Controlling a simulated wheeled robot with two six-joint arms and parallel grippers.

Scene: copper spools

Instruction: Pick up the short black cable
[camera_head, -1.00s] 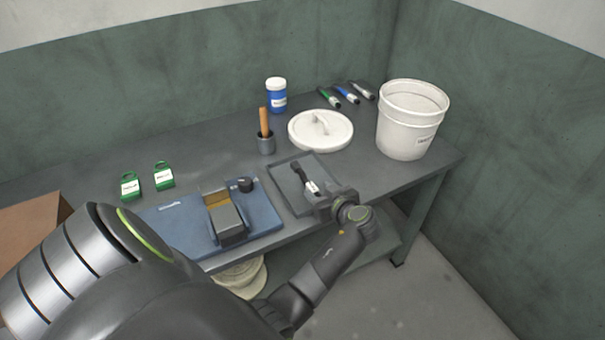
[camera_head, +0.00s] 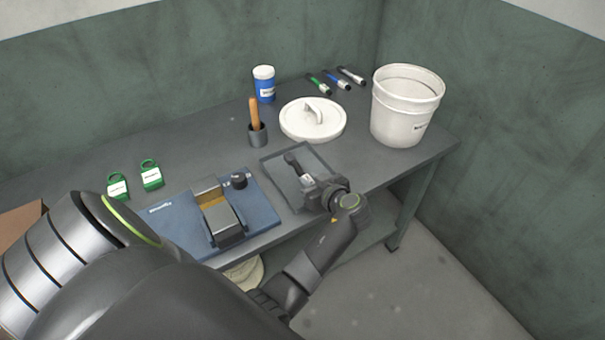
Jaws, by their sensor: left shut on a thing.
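The short black cable (camera_head: 292,160), a slim black piece with a white label, shows at the shallow grey tray (camera_head: 271,168) near the table's front edge. My left gripper (camera_head: 312,188) is over the tray and shut on the cable's near end. The fingers hide that end, and I cannot tell whether the cable touches the tray floor. My right gripper is not in view.
A blue board (camera_head: 262,212) with a metal block lies left of the tray. A white lid (camera_head: 313,130), a cup with a wooden handle (camera_head: 257,133) and a blue-white jar (camera_head: 264,84) stand behind. A white bucket (camera_head: 398,115) is at the right.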

